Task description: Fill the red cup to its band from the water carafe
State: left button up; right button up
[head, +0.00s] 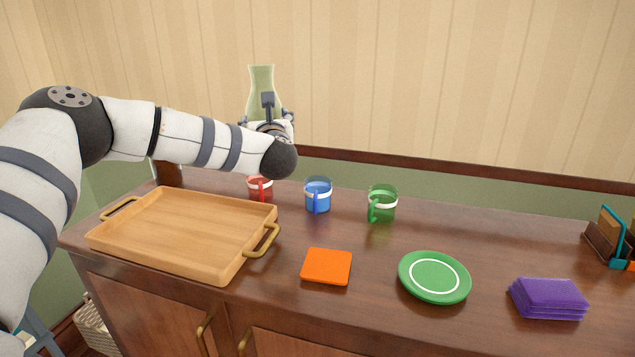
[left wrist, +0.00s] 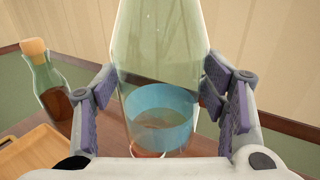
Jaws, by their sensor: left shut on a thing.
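The clear, greenish glass carafe (head: 261,78) stands out above my left gripper (head: 268,112) in the head view, looking about upright. In the left wrist view the carafe (left wrist: 160,55) is between the two finger pads of my left gripper (left wrist: 163,90), which is shut on it. A blue zone shows in its lower part; I cannot tell band from water there. The red cup (head: 260,190) with a white band stands on the sideboard below my wrist, its top partly hidden by my arm. Its fill level is not visible. My right gripper is not in view.
A blue cup (head: 318,196) and green cup (head: 382,204) stand right of the red one. A wooden tray (head: 185,235) lies at left front, with an orange coaster (head: 327,266), green plate (head: 434,277) and purple stack (head: 548,297) rightward. A corked bottle (left wrist: 48,85) shows at left.

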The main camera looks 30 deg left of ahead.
aim_at(260, 189)
jog(key=u, duration=1.3)
